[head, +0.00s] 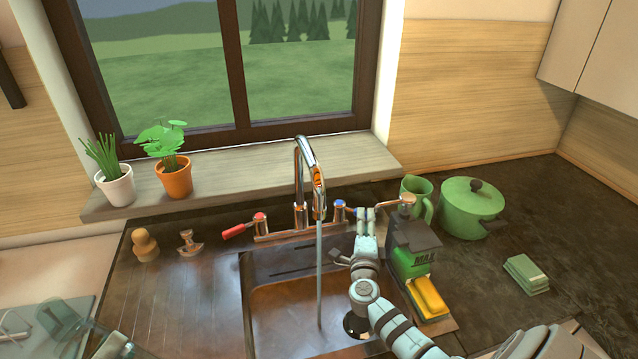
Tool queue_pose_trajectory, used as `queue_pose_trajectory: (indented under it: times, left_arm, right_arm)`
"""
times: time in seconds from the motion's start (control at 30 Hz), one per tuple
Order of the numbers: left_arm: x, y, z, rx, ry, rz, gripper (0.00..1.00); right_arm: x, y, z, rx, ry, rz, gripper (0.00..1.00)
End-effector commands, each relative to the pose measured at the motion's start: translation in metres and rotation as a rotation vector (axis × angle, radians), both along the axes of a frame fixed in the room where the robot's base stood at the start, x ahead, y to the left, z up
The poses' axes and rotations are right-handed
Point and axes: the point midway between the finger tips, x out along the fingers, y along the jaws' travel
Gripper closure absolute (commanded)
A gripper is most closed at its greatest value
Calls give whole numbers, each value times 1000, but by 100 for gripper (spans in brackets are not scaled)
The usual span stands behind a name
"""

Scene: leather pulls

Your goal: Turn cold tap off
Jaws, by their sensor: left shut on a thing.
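The cold tap (340,206) has a blue cap and stands to the right of the tall chrome spout (299,185). A stream of water (319,275) falls from the spout into the sink. The fingers hide much of the lever. The hot tap (260,221) has a red cap, and its red lever points left.
The draining board (190,300) at left is mostly clear.

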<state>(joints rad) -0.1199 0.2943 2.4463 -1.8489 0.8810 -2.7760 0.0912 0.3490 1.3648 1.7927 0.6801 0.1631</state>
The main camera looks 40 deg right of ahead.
Motion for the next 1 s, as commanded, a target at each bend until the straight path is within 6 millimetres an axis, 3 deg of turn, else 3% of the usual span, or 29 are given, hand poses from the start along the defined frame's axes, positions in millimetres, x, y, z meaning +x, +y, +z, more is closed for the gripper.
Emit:
queue_pose_trajectory:
  times: [0.2,0.37,0.73,0.87,1.0]
  left_arm:
    - [0,0,0,-1,-1,-1,87]
    - [0,0,0,-1,-1,0,87]
    - [0,0,2,-1,-1,0,87]
    - [0,0,11,-1,-1,0,87]
    - [0,0,22,-1,-1,0,87]
  right_arm:
    - [-45,41,-1,3,2,2,63]
    - [-61,57,-1,1,1,1,63]
    - [-62,61,4,-18,-1,9,63]
    - [-56,76,23,-121,-3,54,63]
    - [-47,103,49,-297,8,130,63]
